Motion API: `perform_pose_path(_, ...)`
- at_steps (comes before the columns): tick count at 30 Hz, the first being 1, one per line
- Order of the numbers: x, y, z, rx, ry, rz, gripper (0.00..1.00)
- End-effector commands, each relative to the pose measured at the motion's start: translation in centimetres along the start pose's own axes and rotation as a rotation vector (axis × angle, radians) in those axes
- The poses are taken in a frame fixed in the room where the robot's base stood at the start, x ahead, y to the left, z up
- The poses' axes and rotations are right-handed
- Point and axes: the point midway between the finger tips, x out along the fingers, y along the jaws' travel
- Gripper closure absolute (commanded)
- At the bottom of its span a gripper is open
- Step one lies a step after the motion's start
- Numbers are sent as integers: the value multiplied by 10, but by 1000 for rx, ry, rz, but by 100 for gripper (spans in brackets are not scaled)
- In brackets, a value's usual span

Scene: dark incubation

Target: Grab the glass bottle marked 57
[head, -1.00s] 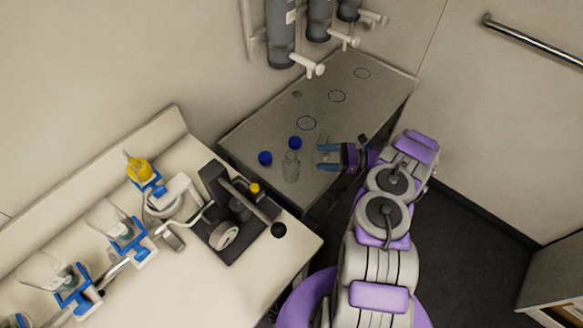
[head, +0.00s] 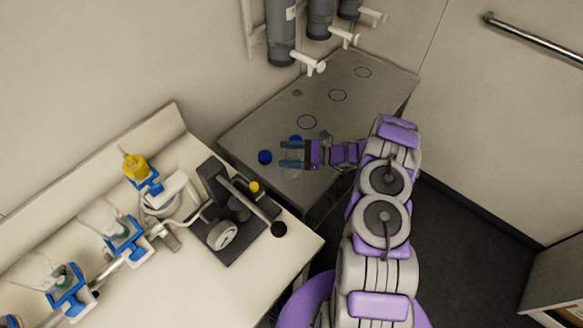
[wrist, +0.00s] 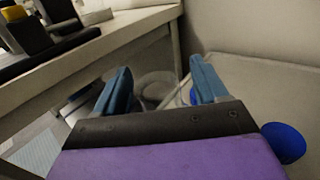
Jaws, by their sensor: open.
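I cannot tell whether either finger touches the glass.
A blue cap (head: 265,157) lies left of my fingertips on the grey counter (head: 350,118), and another blue cap (head: 296,139) is just behind the fingers. A white bench (head: 165,255) with a dark microscope-like device (head: 235,215) stands at left. Dispensers (head: 281,35) hang above.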

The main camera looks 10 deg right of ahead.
Motion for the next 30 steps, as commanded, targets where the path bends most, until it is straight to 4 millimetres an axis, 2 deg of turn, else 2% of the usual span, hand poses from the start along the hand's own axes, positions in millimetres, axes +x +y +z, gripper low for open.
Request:
perform_pose_path(8, 5, 0, 1, -1, 0, 0, 28)
perform_pose_path(30, 5, 0, 0, 0, -1, 0, 99)
